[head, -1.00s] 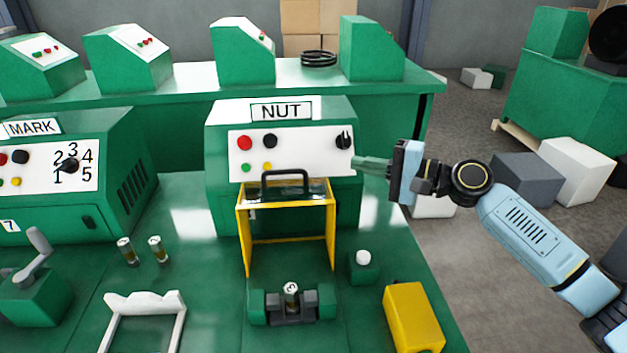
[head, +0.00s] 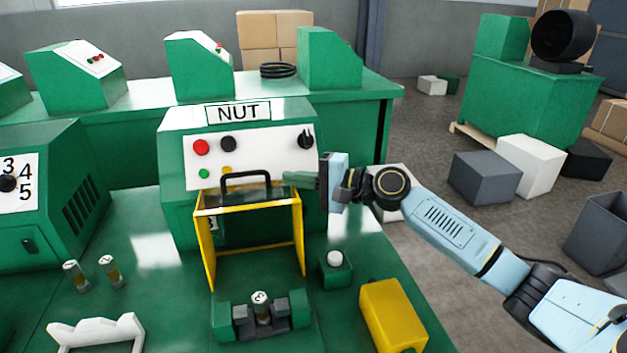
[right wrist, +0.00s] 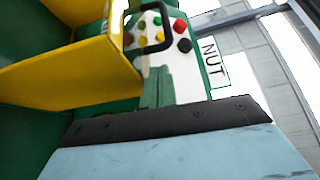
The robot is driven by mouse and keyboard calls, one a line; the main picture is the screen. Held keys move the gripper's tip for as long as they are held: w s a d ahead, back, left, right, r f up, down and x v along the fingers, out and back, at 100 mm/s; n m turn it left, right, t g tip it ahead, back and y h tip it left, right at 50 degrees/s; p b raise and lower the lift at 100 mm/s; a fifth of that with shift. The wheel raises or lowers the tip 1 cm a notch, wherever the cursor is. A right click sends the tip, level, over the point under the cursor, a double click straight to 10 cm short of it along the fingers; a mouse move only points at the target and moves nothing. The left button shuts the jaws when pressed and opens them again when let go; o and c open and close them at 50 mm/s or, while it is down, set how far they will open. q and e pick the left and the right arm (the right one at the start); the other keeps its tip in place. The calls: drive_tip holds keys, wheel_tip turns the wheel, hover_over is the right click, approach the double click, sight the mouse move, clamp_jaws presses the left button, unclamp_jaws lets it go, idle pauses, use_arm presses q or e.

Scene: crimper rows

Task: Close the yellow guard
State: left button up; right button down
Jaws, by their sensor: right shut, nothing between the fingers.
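The yellow guard (head: 207,245) is raised in front of the green NUT machine (head: 180,150), its black handle (head: 245,175) at the top. Below and in front of it a small metal cylinder (head: 260,306) stands in a fixture (head: 300,310). My right gripper (head: 290,178) is shut and empty, its fingertips just right of the handle; I cannot tell whether they touch it. In the right wrist view the shut fingers (right wrist: 157,86) point toward the panel, with the guard (right wrist: 75,75) at left and the handle (right wrist: 165,40) ahead. My left gripper is not in view.
A black knob (head: 306,140) sits on the panel above my right gripper. A green block with a white button (head: 335,258) and a yellow box (head: 393,314) stand right of the guard.

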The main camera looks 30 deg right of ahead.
sight(280, 184)
drive_tip(key=shift+x, duration=1.8)
